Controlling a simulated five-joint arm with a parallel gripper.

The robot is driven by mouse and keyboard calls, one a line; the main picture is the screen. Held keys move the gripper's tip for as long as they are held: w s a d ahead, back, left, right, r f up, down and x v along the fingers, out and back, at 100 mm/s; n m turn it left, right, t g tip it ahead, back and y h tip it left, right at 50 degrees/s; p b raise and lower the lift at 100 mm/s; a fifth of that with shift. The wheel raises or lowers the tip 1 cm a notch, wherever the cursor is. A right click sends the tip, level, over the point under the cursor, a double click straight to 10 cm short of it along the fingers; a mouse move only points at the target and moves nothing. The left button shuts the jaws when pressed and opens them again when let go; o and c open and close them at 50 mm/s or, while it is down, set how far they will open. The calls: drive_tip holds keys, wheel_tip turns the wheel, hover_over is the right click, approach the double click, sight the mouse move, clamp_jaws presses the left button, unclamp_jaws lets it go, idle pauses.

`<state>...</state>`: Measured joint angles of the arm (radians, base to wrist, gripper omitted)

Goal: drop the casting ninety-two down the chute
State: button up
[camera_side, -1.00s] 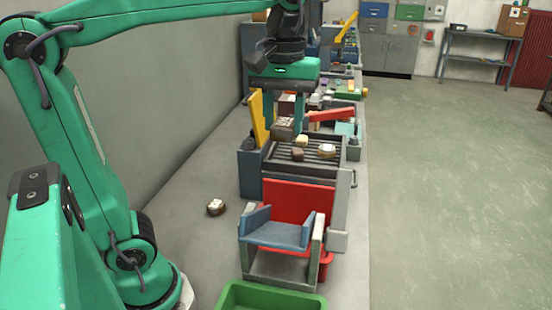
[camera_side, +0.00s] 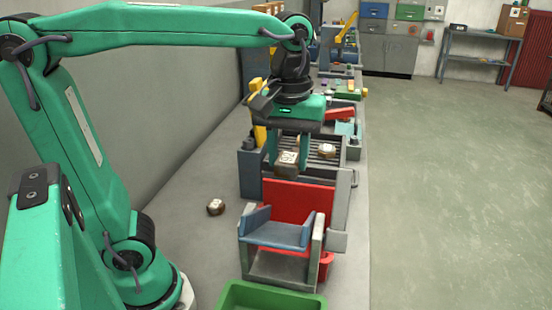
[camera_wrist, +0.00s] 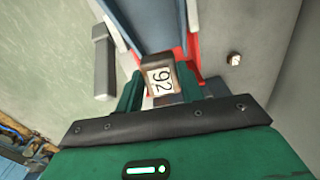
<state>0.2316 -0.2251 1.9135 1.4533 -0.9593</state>
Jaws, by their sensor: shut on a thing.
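My gripper (camera_side: 287,152) is shut on a dark brown block, the casting ninety-two (camera_side: 287,168), with a white label on it. In the wrist view the label reads 92 on the casting (camera_wrist: 159,67), between the two green fingers (camera_wrist: 159,84) of my gripper. The blue-grey chute (camera_side: 275,234) stands nearer the side camera, in a grey frame with a red panel (camera_side: 300,195) behind it. The chute also shows in the wrist view (camera_wrist: 152,22), beyond the casting. The casting is held up behind the red panel, apart from the chute's trough.
A slatted grate (camera_side: 330,164) lies behind the chute with another labelled casting (camera_side: 326,150) on it. A third labelled block (camera_side: 215,207) lies on the bench to the left. A green bin (camera_side: 270,288) stands in front. A red bin (camera_side: 326,265) is partly hidden behind the chute frame.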

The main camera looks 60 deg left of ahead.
drive_tip(key=shift+f, duration=0.2)
drive_tip(key=shift+f, duration=4.25)
drive_tip(key=o, duration=1.1)
drive_tip(key=shift+r, duration=3.9)
drive_tip(key=shift+f, duration=0.15)
